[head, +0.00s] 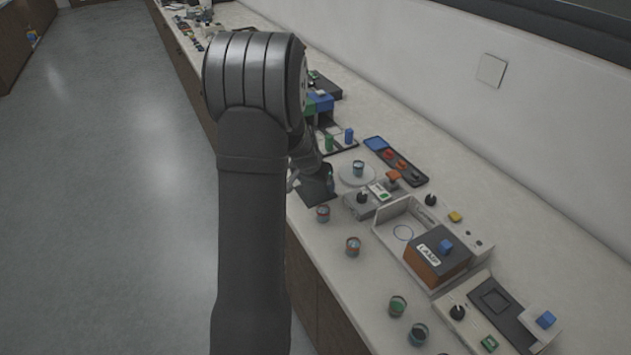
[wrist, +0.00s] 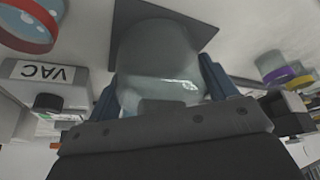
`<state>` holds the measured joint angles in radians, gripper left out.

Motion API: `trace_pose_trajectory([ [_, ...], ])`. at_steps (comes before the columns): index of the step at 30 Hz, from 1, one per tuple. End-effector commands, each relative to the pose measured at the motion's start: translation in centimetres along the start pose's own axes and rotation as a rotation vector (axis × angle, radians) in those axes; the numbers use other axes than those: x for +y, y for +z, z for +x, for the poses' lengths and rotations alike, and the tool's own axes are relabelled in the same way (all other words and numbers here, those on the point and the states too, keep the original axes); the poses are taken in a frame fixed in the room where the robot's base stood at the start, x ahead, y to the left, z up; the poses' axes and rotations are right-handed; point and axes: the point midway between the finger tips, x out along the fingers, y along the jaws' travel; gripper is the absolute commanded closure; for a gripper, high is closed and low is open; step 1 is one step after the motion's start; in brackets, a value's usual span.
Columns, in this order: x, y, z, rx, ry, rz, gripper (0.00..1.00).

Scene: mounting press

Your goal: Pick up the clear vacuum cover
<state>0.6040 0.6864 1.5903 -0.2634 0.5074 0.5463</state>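The clear vacuum cover (wrist: 160,62) is a see-through, greyish dome in the middle of the wrist view. It stands over a dark square pad (wrist: 195,33). My gripper (wrist: 160,75) has its two dark blue fingers on either side of the cover, close to its walls. I cannot tell whether the fingers press on it or leave a small gap. In the head view, my gripper (head: 315,180) is low over the dark pad (head: 318,194) near the counter's front edge. The cover is hard to make out there.
A unit labelled VAC (wrist: 42,73) stands close beside my gripper. A cup (head: 358,168) stands on a round pale plate (head: 345,180) just right of the pad. Several other cups, such as one (head: 323,213), line the counter's front. A lamp box (head: 437,255) is further right.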

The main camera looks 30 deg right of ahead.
Motion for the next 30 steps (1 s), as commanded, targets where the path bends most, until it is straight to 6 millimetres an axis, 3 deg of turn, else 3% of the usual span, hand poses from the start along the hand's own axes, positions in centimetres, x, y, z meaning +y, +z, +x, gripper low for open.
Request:
trace_pose_trajectory([
  [11, 0.0, -0.1, -0.3, 0.001, 0.000, 0.000, 0.46],
  [16, 0.0, -0.8, -1.6, 0.004, -0.001, 0.000, 0.46],
  [20, 0.0, -1.7, -3.8, 0.005, -0.001, 0.002, 0.46],
  [30, 7.4, -1.8, -8.6, 0.004, 0.001, 0.006, 0.46],
])
